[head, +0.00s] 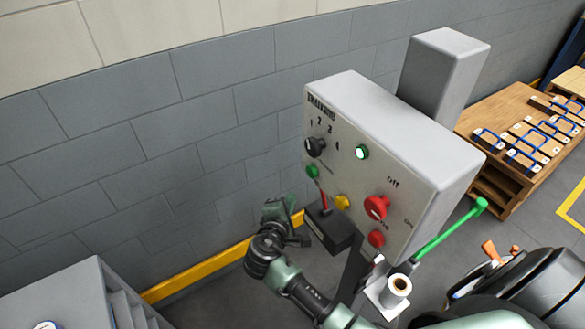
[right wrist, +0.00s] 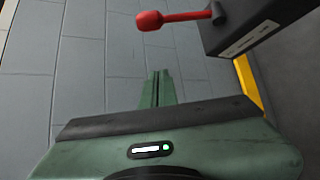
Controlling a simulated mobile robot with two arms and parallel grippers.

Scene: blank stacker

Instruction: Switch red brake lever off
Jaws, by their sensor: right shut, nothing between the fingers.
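The red brake lever (head: 322,194) stands up from a dark box (head: 334,228) on the lower left front of the grey control panel. In the right wrist view the red lever (right wrist: 172,19) points left from the dark box (right wrist: 242,24), near the top of the picture. My right gripper (head: 287,207) is beside the lever, to its left in the head view. Its fingers (right wrist: 161,76) are closed together and empty, and a gap shows between them and the lever. My left gripper is not in view.
The grey panel (head: 415,130) carries a black knob (head: 315,147), a red knob (head: 376,207) and coloured buttons. A green lever (head: 450,230) sticks out at its right. A grey block wall (head: 130,130) stands behind. A wooden rack (head: 490,115) is at the right.

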